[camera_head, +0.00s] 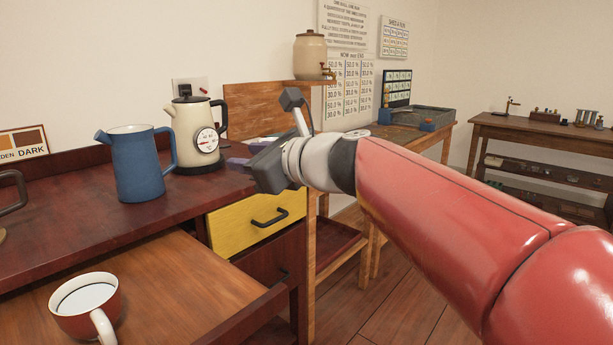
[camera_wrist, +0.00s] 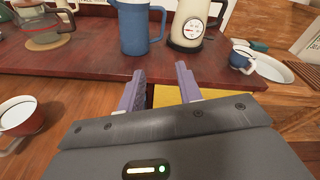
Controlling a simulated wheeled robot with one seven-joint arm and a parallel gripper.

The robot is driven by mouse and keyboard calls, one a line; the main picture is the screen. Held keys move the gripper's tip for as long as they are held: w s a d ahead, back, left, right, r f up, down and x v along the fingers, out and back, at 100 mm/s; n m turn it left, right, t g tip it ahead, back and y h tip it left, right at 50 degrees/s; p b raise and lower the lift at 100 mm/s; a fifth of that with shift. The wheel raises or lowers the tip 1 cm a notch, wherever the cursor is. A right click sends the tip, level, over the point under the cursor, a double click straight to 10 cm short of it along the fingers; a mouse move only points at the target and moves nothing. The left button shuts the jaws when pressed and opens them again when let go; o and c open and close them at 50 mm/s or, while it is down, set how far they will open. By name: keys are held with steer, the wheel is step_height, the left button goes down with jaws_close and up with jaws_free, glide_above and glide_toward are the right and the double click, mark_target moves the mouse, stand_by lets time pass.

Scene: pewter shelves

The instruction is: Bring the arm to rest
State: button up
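My arm (camera_head: 440,215) reaches in from the right of the head view, red with a pale and dark wrist. My gripper (camera_wrist: 160,82) is open; its two purple fingers stand apart in the wrist view with nothing held between them. In the head view the dark gripper body (camera_head: 268,168) is near the right end of the dark red counter (camera_head: 75,205), above the yellow drawer (camera_head: 257,222). The fingers are mostly hidden there by the gripper body. The fingers point toward the counter's front edge in the wrist view.
A blue jug (camera_head: 140,170) and a cream kettle with a dial (camera_head: 190,120) stand on the counter. A red cup (camera_head: 85,308) is on the lower wooden surface (camera_head: 165,290). In the wrist view, a blue mug (camera_wrist: 241,60) stands right and a glass pot (camera_wrist: 40,30) left.

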steer(key=s+d+f+n+g+h+b, duration=0.1)
steer(key=s+d+f+n+h, duration=0.3)
steer(key=s+d+f+n, duration=0.3)
steer(key=s+d+f+n+g+h+b, duration=0.1)
steer(key=s+d+f+n+h, duration=0.3)
steer(key=s+d+f+n, duration=0.4)
steer(key=s+d+f+n+g+h+b, duration=0.1)
steer(key=s+d+f+n+g+h, duration=0.2)
steer(key=s+d+f+n, duration=0.4)
step_height(320, 180, down, 10)
steer(key=shift+s+d+r+h+b, duration=0.25)
steer(key=shift+d+h, duration=0.35)
steer(key=shift+d, duration=0.5)
